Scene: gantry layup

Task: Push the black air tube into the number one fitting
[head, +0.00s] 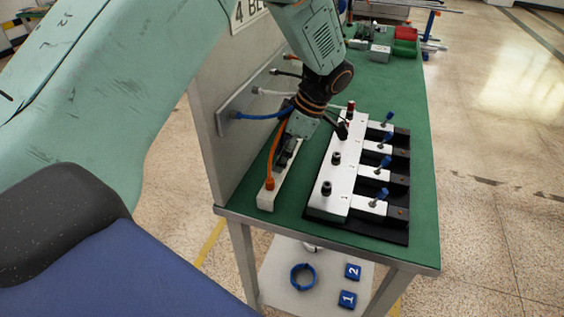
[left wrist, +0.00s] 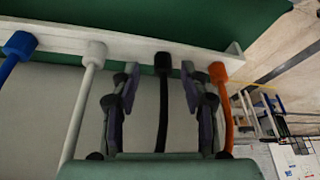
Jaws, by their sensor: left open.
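The black air tube (left wrist: 163,115) hangs from a black end piece (left wrist: 163,63) at the white rail in the left wrist view. My left gripper (left wrist: 159,72) is open, with one finger on each side of the tube and visible gaps to both. In the head view my left gripper (head: 288,152) is low over the white rail (head: 267,200) and hides most of the black tube. The white fitting block (head: 342,175) stands to its right, with several upright fittings. The nearest one is black (head: 326,187); the block's small numbers are hard to read. My right gripper is out of view.
An orange tube (left wrist: 223,110), a white tube (left wrist: 84,110) and a blue tube (left wrist: 10,68) flank the black one. Blue-handled valves (head: 380,197) line the block's right side. A grey panel (head: 225,150) bounds the bench's left. Green bench top (head: 420,200) is bare at the right edge.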

